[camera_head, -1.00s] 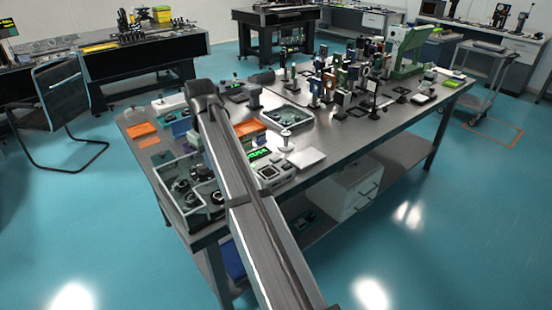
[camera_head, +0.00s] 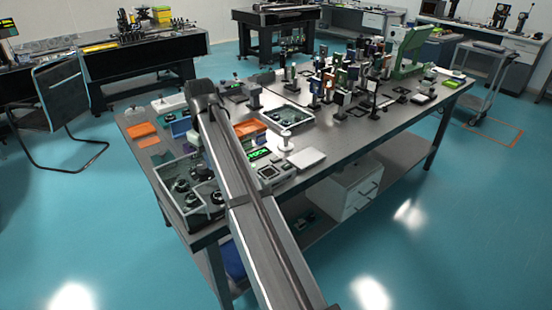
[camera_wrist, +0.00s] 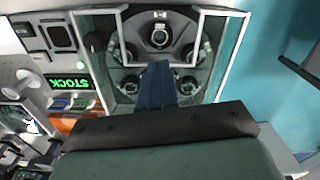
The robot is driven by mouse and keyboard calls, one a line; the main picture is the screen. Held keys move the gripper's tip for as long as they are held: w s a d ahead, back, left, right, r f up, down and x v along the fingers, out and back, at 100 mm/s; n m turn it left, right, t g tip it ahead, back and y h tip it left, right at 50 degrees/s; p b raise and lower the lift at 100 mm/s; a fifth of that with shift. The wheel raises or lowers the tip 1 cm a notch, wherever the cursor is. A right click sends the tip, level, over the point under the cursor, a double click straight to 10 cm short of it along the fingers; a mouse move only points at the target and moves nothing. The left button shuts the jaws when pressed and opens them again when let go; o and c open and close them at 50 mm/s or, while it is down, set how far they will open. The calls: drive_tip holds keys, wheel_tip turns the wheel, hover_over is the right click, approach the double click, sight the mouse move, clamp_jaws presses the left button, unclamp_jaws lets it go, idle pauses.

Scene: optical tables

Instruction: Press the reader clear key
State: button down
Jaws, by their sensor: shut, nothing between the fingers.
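A pale grey desk unit with a lit green display (camera_head: 259,153) and dark square pads (camera_head: 268,172) sits near the table's front edge, partly behind my arm. It appears to be the reader. In the wrist view its green display (camera_wrist: 68,82) reads STOCK, and dark keys or pads (camera_wrist: 60,36) show at the upper left. No clear key label is legible. My gripper (camera_wrist: 158,66) shows as shut, dark blue fingers over a clear-walled box, to the right of the display. The fingers hold nothing. In the head view my arm hides the gripper.
The clear-walled box (camera_head: 160,184) with several round dark parts stands at the near left table corner, beside the unit. A small white post (camera_head: 286,142), a white pad (camera_head: 307,158) and a metal tray (camera_head: 307,119) lie near it. Optical mounts crowd the table's far half.

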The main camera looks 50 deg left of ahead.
drive_tip(key=n+t+y, duration=0.1)
drive_tip(key=n+t, duration=0.7)
drive_tip(key=t, duration=0.1)
hover_over(274, 160)
drive_tip(key=shift+w+a+f, duration=0.1)
drive_tip(key=shift+w+f, duration=0.05)
drive_tip(key=shift+f, duration=0.1)
drive_tip(key=shift+f, duration=0.2)
drive_tip(key=shift+f, duration=4.2)
drive_tip(key=shift+f, duration=0.2)
drive_tip(key=shift+f, duration=0.25)
